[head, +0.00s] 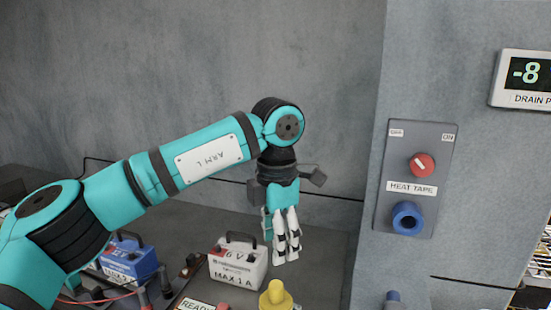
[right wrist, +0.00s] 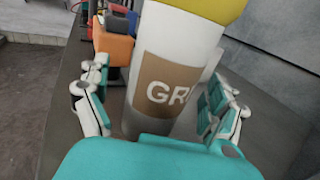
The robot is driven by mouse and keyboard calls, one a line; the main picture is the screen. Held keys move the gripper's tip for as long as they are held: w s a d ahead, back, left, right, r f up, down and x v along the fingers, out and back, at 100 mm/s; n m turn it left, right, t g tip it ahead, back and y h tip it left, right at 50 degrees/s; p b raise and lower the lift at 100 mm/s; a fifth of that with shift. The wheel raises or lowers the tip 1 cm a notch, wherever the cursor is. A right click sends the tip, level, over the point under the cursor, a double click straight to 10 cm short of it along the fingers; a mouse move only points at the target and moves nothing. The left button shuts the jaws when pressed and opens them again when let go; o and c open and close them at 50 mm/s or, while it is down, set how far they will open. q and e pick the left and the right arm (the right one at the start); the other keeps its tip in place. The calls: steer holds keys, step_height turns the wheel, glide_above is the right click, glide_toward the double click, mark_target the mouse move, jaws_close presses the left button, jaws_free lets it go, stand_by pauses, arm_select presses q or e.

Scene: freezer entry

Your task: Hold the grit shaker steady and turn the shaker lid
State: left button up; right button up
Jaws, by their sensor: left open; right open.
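The grit shaker (right wrist: 160,85) is a white cylinder with a brown label reading "GR", standing upright in the right wrist view. Its yellow shaker lid (right wrist: 195,8) is cut off by the top edge there. In the head view the lid (head: 276,294) shows at the bottom edge, and the shaker's body is out of the frame. My right gripper (right wrist: 156,102) is open, with fingers on both sides of the shaker; contact is not clear. My left gripper (head: 283,258) is open, points down and appears above and behind the lid, apart from it.
A white 6 V battery box (head: 238,263) and a blue box (head: 130,258) stand left on the dark bench (head: 325,250). A heat tape panel (head: 416,180) with a red knob is on the grey wall at right. An orange object (right wrist: 114,45) is behind the shaker.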

steer(key=shift+s+d, duration=0.1)
stand_by(0.3)
steer(key=shift+v, duration=3.35)
steer(key=shift+s, duration=0.1)
steer(key=shift+s+d, duration=0.2)
steer(key=shift+d, duration=0.05)
steer(key=v, duration=1.1)
steer(key=shift+s+d+r, duration=0.1)
steer(key=shift+d, duration=0.1)
